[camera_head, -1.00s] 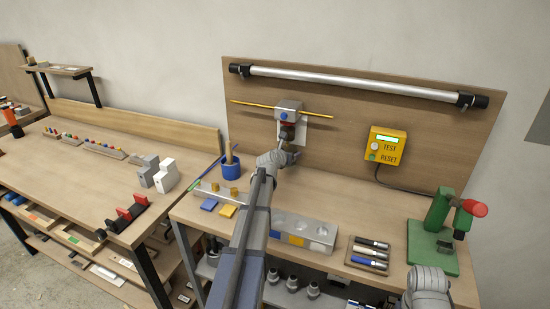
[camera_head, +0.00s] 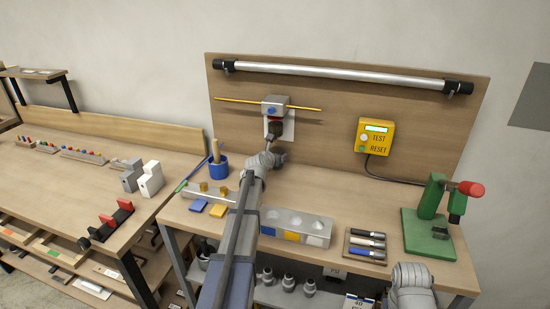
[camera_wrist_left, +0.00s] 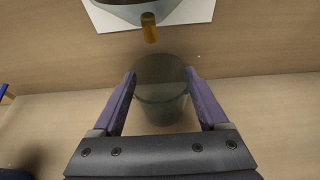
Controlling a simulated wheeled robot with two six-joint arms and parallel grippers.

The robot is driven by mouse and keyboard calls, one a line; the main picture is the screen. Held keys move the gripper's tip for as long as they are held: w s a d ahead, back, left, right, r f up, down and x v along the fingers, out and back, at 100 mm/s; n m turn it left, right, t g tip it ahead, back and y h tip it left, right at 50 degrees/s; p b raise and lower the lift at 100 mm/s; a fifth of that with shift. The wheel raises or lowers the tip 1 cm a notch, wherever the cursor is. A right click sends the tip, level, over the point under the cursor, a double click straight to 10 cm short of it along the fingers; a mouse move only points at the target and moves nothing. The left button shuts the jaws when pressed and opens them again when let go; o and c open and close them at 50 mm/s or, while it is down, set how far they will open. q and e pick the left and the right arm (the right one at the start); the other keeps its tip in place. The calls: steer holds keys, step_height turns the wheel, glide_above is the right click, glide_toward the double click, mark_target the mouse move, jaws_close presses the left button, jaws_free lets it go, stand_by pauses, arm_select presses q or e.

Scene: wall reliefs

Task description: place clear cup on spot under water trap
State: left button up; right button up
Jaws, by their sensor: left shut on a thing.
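The water trap (camera_head: 275,106) is a grey block with a blue dot and a dark bowl below, on a white plate on the wooden back panel. Its underside, with an amber nozzle (camera_wrist_left: 149,28), shows at the top of the left wrist view. My left gripper (camera_wrist_left: 161,76) is shut on the clear cup (camera_wrist_left: 161,92), which stands between the two purple fingers. The cup is just below and in front of the nozzle in that view. In the head view the wrist hides the fingers, and I cannot make out the cup or the spot.
A blue pot (camera_head: 219,168) stands left of my left wrist. A grey block with round holes (camera_head: 296,223), a pen tray (camera_head: 365,246) and a green press (camera_head: 430,232) stand on the bench. The yellow test box (camera_head: 375,136) is on the panel. My right forearm shows lower right.

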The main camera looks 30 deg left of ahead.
arm_select(q)
steer(key=shift+f, duration=0.15)
steer(key=o, duration=1.3)
steer(key=shift+c, duration=0.2)
steer(key=shift+s+r, duration=0.2)
steer(key=shift+r, duration=0.05)
steer(key=p+v, duration=0.4)
steer(key=v, duration=0.7)
steer(key=shift+s+p, duration=0.3)
steer(key=shift+s, duration=0.05)
steer(key=shift+d, duration=0.1)
